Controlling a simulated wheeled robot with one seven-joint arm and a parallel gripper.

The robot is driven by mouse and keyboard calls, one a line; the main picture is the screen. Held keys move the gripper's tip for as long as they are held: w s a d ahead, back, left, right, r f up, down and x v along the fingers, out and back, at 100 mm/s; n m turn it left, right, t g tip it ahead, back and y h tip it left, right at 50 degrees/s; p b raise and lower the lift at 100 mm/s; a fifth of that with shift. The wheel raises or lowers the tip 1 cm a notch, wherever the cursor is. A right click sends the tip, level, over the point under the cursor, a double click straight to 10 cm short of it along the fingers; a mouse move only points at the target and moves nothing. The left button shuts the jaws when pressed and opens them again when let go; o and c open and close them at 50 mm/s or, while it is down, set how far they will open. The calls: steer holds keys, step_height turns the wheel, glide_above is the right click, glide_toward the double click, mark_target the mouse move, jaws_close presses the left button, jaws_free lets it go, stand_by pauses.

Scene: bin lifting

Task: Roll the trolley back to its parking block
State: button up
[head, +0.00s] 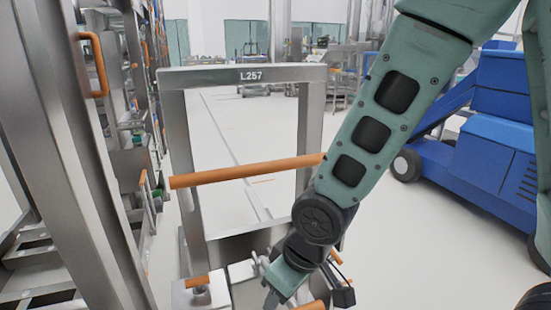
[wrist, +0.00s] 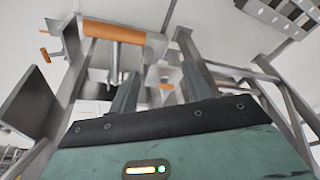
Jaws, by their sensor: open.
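The trolley (head: 240,76) is an upright steel frame labelled L257, standing in the left middle of the head view. An orange bar (head: 245,170) crosses it at mid height. A small orange grip (head: 197,282) sits low at its front left. My gripper (head: 272,300) is low in front of the frame's right side, its tips partly cut off by the picture edge. In the wrist view my gripper (wrist: 158,75) has its two fingers apart, with nothing seen held between them. An orange handle (wrist: 113,30) on steel parts lies beyond the left finger. I cannot make out the parking block.
A tall steel rack (head: 85,150) with orange handles stands close on the left. A blue wheeled machine (head: 470,150) stands on the right, partly behind my arm. Open pale floor (head: 250,130) lies behind the frame, with equipment at the far wall.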

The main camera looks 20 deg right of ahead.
steer(key=w+d+f+m+t+y+p, duration=0.1)
steer(key=w+m+t+y+p, duration=0.15)
steer(key=w+p, duration=0.2)
steer(key=m+t+y+p, duration=0.3)
steer(key=m+t+p, duration=0.8)
steer(key=m+t, duration=0.4)
glide_toward(267, 163)
steer(key=w+m+g+b, duration=0.1)
steer(key=w+b, duration=0.2)
steer(key=b, duration=0.3)
steer(key=shift+w+d, duration=0.1)
steer(key=shift+d, duration=0.05)
steer(key=shift+g, duration=0.25)
steer(key=b+x, duration=0.7)
steer(key=b, duration=0.4)
steer(key=shift+r, duration=0.2)
steer(key=shift+w+a+r, duration=0.1)
steer(key=shift+w+a, duration=0.15)
steer(key=shift+w, duration=0.45)
